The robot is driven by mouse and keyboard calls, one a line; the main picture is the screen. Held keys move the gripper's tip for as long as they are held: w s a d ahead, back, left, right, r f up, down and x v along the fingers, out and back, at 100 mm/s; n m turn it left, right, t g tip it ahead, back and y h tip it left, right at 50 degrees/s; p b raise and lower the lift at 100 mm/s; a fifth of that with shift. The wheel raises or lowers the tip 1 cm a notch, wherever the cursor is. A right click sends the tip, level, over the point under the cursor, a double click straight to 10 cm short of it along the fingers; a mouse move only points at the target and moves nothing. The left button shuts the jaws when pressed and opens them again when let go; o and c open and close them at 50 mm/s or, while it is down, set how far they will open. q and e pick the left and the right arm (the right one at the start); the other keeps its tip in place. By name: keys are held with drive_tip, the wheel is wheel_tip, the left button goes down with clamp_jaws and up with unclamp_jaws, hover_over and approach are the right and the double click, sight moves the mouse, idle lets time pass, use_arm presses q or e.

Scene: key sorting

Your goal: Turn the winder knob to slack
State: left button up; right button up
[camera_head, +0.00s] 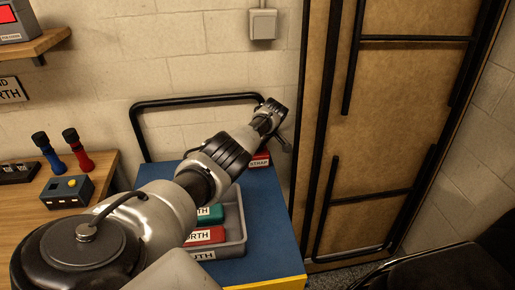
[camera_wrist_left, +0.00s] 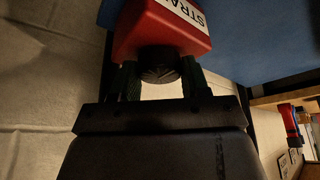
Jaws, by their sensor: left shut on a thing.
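A red winder box with a white label reading "STRAP" (camera_head: 260,160) sits at the far end of the blue-topped cart, partly hidden by my arm. The red box (camera_wrist_left: 150,30) fills the top of the left wrist view, its label cut off. Its dark round winder knob (camera_wrist_left: 158,66) faces my gripper. My left gripper (camera_head: 281,138) reaches over the cart to the box. In the left wrist view its two fingers (camera_wrist_left: 160,78) stand on either side of the knob, shut on it. The knob's setting cannot be read. My right gripper is not in view.
A grey tray (camera_head: 235,222) with labelled green and red pieces lies on the blue cart top (camera_head: 262,255) under my arm. A black rail (camera_head: 195,98) runs behind. A wooden bench with a control box (camera_head: 68,191) stands left; a tall door (camera_head: 400,130) stands right.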

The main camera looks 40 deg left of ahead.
use_arm(q)
drive_tip(key=shift+n+b, duration=0.3)
drive_tip(key=shift+n, duration=0.1)
drive_tip(key=o, duration=0.9)
